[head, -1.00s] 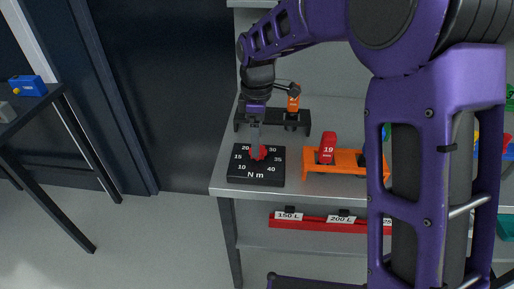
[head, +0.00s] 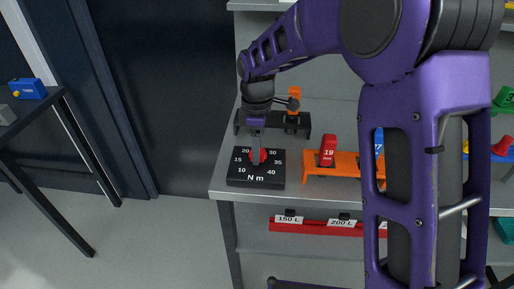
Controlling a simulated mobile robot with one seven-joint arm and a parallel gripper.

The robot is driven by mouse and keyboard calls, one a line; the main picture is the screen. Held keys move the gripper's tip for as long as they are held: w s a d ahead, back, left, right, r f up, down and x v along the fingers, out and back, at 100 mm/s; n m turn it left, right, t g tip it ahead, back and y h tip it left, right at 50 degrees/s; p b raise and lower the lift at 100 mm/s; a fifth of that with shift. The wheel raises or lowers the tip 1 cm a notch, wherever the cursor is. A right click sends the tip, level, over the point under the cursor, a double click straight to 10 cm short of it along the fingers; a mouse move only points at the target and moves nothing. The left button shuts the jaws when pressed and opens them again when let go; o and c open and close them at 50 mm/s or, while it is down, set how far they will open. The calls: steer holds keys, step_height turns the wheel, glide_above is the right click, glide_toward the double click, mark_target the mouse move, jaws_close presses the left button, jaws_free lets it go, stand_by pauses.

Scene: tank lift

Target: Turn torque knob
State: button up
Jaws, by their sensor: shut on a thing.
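The torque knob (head: 263,156) is a small red knob in the middle of a black dial plate (head: 240,180). The plate carries white numbers from 10 to 40 and the label "N m", and lies at the front left corner of the grey bench. My gripper (head: 257,154) points down from above and is shut on the red knob. The fingers hide part of the knob, so its pointer reading cannot be told.
An orange rack (head: 318,172) with a red "19" piece (head: 327,150) stands right of the plate. A black holder (head: 302,124) with an orange-topped tool is behind. A lower shelf has a red rail (head: 316,222) with litre labels. My arm blocks the right side.

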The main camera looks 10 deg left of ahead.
steer(key=shift+m, duration=0.3)
jaws_close()
steer(key=m+p, duration=0.1)
steer(key=m, duration=0.2)
steer(key=shift+r, duration=0.1)
steer(key=m+p, duration=0.1)
steer(key=m, duration=0.4)
steer(key=shift+m+p, duration=0.3)
steer(key=shift+p, duration=0.05)
steer(key=m, duration=0.4)
steer(key=shift+w+p, duration=0.1)
steer(key=shift+p, duration=0.25)
steer(key=shift+m+p, duration=0.35)
steer(key=shift+m, duration=1.85)
steer(key=o, duration=1.3)
jaws_free()
steer(key=shift+d, duration=0.1)
steer(key=shift+c, duration=0.2)
